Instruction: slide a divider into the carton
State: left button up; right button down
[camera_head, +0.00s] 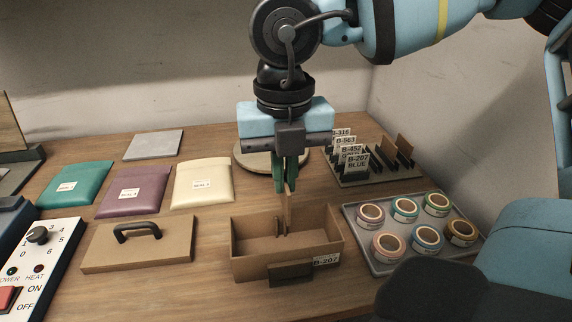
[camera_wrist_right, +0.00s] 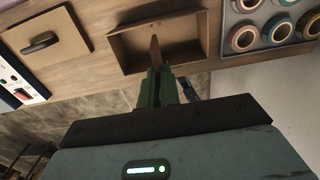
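The open brown carton (camera_head: 248,263), labelled B-207, sits on the table in the middle of the head view; it also shows in the right wrist view (camera_wrist_right: 119,47). My right gripper (camera_head: 286,186) points down above it, with its green fingers shut on a thin brown divider (camera_head: 288,208). The divider stands upright, and its lower part is at the slotted middle of the carton. I cannot tell how deep it sits. In the right wrist view the divider (camera_wrist_right: 155,50) sticks out from the fingertips toward the carton. My left gripper is not in view.
A rack (camera_head: 350,182) with labelled cards and more brown dividers (camera_head: 404,146) stands behind right. A grey tray (camera_head: 384,268) of tape rolls is right of the carton. A handled lid (camera_head: 137,251) and coloured pouches (camera_head: 134,190) lie left. A round disc (camera_head: 247,160) is behind.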

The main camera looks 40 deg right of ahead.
aim_at(284, 209)
jog(key=shift+f, duration=0.15)
jog(key=shift+f, duration=0.15)
jog(key=shift+f+b, duration=0.65)
jog(key=shift+f, duration=0.9)
jog(key=shift+f+b, duration=0.95)
jog(key=shift+b, duration=0.1)
jog(key=shift+f+b, duration=0.45)
jog(key=shift+b, duration=0.1)
jog(key=shift+f, duration=0.2)
jog(key=shift+b, duration=0.45)
jog(key=shift+b, duration=0.35)
